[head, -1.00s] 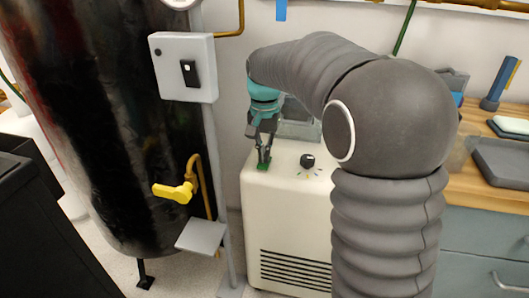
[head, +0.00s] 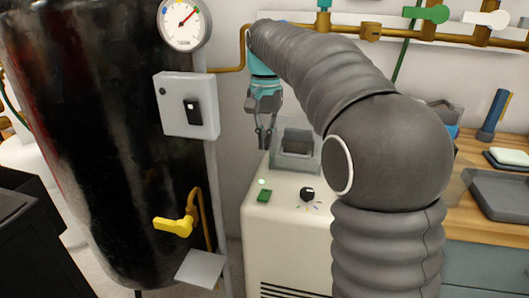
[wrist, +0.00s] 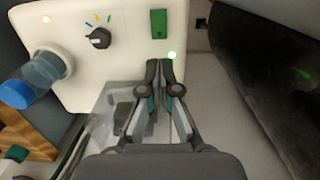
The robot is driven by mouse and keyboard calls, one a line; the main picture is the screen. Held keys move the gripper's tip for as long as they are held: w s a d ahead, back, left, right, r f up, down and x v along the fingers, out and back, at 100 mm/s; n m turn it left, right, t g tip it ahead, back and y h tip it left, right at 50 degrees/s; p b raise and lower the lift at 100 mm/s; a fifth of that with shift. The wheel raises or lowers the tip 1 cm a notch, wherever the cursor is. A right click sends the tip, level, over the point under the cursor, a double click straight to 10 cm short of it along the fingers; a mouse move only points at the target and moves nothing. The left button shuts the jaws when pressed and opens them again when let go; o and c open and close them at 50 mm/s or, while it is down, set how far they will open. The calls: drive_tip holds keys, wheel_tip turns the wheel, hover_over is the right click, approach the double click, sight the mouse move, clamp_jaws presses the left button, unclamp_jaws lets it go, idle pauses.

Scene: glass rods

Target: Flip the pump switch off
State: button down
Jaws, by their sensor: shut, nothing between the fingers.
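A green rocker switch (head: 263,196) sits on top of the cream cabinet (head: 284,226). It also shows in the wrist view (wrist: 159,23), with a lit green lamp (wrist: 172,55) beside it. A grey box (head: 171,119) by the tank carries a black rocker switch (head: 193,111). I see no label telling which is the pump switch. My gripper (head: 265,142) is shut and empty above the cabinet's back, apart from the green switch. In the wrist view its fingertips (wrist: 160,66) lie together just below the green lamp.
A black knob (head: 307,194) is right of the green switch. A clear box (head: 295,152) stands behind, close to my gripper. A yellow lever (head: 174,224) juts from the black tank (head: 95,130) at left. Brass pipes with valve handles run along the wall at upper right.

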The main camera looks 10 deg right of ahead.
drive_tip(key=shift+r, duration=0.25)
drive_tip(key=s+d+f+n+t, duration=0.1)
drive_tip(key=s+d+t, duration=0.1)
drive_tip(key=s, duration=0.6)
drive_tip(key=s+d+f+n+t, duration=0.1)
drive_tip(key=s+d, duration=0.2)
drive_tip(key=s, duration=0.4)
drive_tip(key=s+d+f+n+t, duration=0.2)
drive_tip(key=s+f+t, duration=0.1)
drive_tip(key=s+f, duration=0.6)
drive_tip(key=s, duration=0.3)
drive_tip(key=shift+s+f, duration=0.15)
drive_tip(key=shift+f, duration=0.1)
